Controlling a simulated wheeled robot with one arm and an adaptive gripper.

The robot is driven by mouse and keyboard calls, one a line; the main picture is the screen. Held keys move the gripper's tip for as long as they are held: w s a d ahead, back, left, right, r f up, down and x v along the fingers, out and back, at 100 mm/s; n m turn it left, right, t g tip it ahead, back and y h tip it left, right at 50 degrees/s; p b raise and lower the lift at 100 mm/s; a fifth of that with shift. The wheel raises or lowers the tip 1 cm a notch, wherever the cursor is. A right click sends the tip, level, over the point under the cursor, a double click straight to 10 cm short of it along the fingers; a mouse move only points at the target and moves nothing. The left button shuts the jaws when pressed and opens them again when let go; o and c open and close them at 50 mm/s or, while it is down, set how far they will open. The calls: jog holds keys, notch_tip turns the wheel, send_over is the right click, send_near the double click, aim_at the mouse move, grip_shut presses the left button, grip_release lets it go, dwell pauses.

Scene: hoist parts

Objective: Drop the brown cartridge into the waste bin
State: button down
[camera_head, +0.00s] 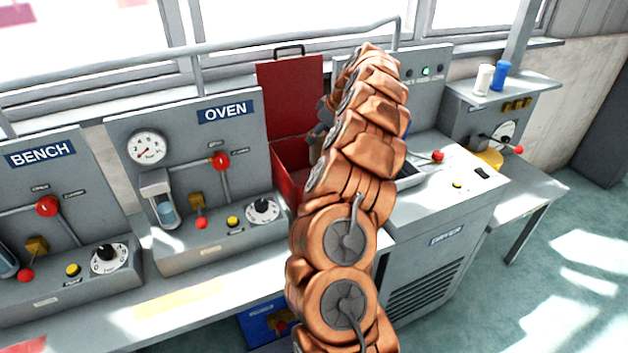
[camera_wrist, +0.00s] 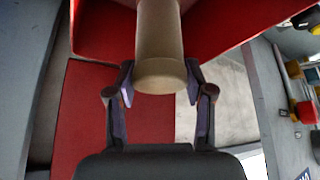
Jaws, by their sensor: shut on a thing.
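In the wrist view, my gripper (camera_wrist: 157,88) is shut on a dull beige-brown cylinder (camera_wrist: 158,40), which I take to be the brown cartridge. Its rounded end sits between the two fingers and its other end runs out of the top of the picture. Red walls and panels (camera_wrist: 92,115) lie around and behind it. In the head view, a red bin (camera_head: 290,168) with a raised, handled lid (camera_head: 290,90) stands behind my arm. My gripper is at its right side there, mostly hidden by my copper arm, and the cartridge cannot be made out. Nothing marks the red bin as the waste bin.
The oven panel (camera_head: 190,130) stands left of the red bin, with the bench panel (camera_head: 40,170) further left. The dryer (camera_head: 440,235) is at right. A white cup (camera_head: 483,80) and a blue cup (camera_head: 501,75) stand on the right shelf. A blue container (camera_head: 262,325) is below the counter.

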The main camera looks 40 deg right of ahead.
jog(key=shift+f, duration=0.55)
jog(key=shift+c, duration=1.8)
grip_release()
jog(key=v, duration=1.2)
